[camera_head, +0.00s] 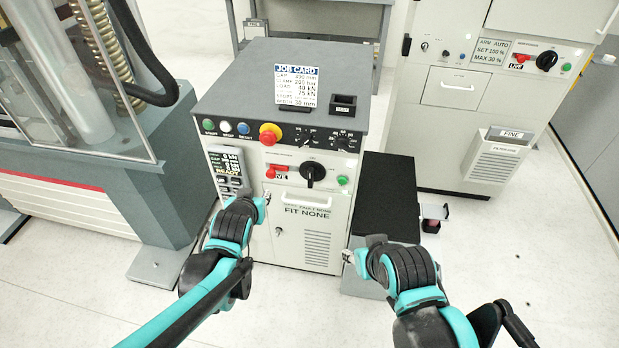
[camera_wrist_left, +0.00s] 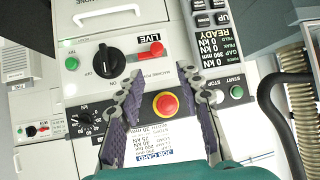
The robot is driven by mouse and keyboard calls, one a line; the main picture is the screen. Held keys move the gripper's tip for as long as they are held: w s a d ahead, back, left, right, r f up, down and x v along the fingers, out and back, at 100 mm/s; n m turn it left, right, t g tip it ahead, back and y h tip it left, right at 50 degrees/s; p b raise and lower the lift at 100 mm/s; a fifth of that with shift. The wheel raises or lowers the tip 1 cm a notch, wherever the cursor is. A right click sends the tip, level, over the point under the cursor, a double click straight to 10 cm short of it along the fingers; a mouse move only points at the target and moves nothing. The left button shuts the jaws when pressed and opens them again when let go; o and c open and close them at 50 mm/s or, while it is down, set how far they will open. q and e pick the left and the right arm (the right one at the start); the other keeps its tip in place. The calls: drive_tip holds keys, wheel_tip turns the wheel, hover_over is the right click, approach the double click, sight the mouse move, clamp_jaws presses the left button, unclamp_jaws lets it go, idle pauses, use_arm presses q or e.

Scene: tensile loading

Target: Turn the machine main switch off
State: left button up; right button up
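The machine control cabinet (camera_head: 330,215) stands ahead. Its front panel has a black rotary switch (camera_head: 312,172) beside a red piece (camera_head: 276,171) above a LIVE label, and a green button. In the left wrist view the black rotary switch (camera_wrist_left: 110,61) and the red piece (camera_wrist_left: 152,50) show upside down. My left gripper (camera_head: 266,198) is in front of the cabinet, below the red piece. In the wrist view its fingers (camera_wrist_left: 168,92) are apart, with nothing between them but the red emergency stop behind. My right gripper (camera_head: 347,257) is low by the black-topped block; its opening is too small to tell.
The red emergency stop (camera_head: 270,134) with its yellow collar sits above the switch panel. A READY display (camera_head: 227,163) is at the left edge. A second cabinet (camera_head: 480,120) stands at the right.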

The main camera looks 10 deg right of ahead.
use_arm(q)
drive_tip(key=w+d+f+t+h, duration=0.1)
drive_tip(key=w+d+f, duration=0.25)
drive_tip(key=d, duration=0.35)
drive_tip(key=m+t+h, duration=0.1)
drive_tip(key=m+h, duration=0.1)
approach(310, 179)
drive_tip(key=w, duration=0.2)
drive_tip(key=x, duration=0.2)
drive_tip(key=b+x, duration=0.1)
drive_tip(key=x, duration=0.3)
drive_tip(key=shift+d+f, duration=0.4)
drive_tip(key=shift+f, duration=0.05)
drive_tip(key=shift+w+d+f+b, duration=0.2)
drive_tip(key=shift+w+b, duration=0.15)
drive_tip(key=shift+w, duration=0.2)
drive_tip(key=shift+r, duration=0.1)
clamp_jaws()
